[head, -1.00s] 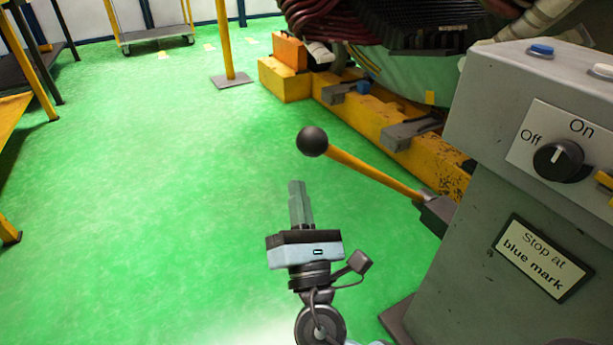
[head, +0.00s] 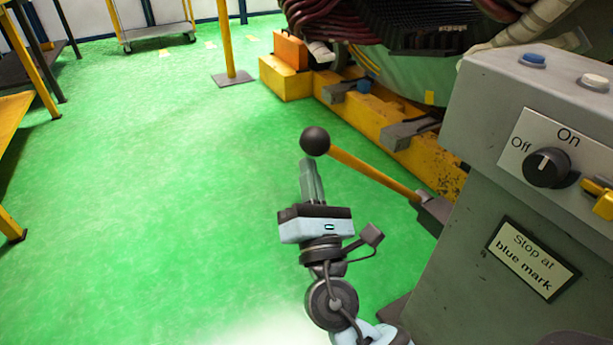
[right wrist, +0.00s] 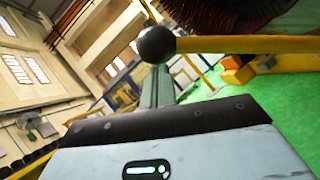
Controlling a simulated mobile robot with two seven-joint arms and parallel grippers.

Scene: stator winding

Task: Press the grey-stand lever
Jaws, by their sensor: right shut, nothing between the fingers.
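The lever is a yellow rod (head: 374,174) with a black ball knob (head: 315,141) at its free end, sticking out to the left from the side of the grey stand (head: 435,266). My right gripper (head: 308,166) is shut and empty, with its fingertips just below the knob in the head view. In the right wrist view the knob (right wrist: 156,45) appears right past the tips of the shut fingers (right wrist: 157,76), with the yellow rod running off to the right. I cannot tell whether the tips touch the knob. My left gripper is not in view.
The grey stand carries an Off/On rotary switch (head: 546,168), blue (head: 533,60) and white (head: 595,83) buttons and a "Stop at blue mark" label (head: 532,258). A yellow machine base (head: 400,135) lies behind the lever. Green floor (head: 150,200) is clear to the left.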

